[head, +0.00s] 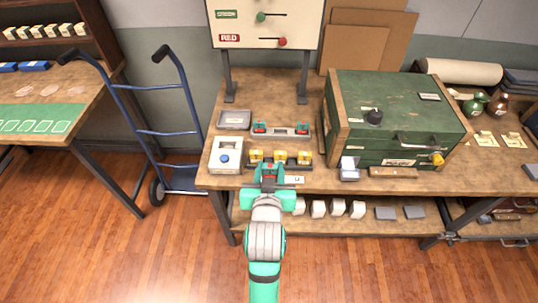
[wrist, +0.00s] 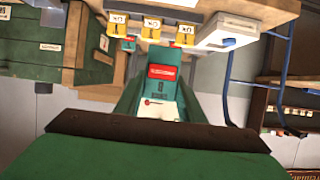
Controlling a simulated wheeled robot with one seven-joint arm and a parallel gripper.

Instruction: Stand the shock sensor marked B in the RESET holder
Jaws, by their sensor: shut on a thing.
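My gripper (head: 269,178) is at the bench's front edge, just in front of a dark rack with yellow blocks (head: 280,157). In the wrist view, the teal fingers (wrist: 160,98) are shut on a small piece, the shock sensor (wrist: 158,107), with a white face and a red mark; a red label shows just beyond it. Its letter cannot be read. A grey tray (head: 281,130) behind the rack holds two teal and red pieces. The yellow blocks carry white labels, also seen in the wrist view (wrist: 150,27). I cannot read which place is marked RESET.
A white box with a blue button (head: 225,157) is left of the rack. A grey dish (head: 234,120) is behind it. A green cabinet (head: 395,115) stands on the right. A signal board (head: 267,22) rises at the back. A blue hand truck (head: 170,130) stands left.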

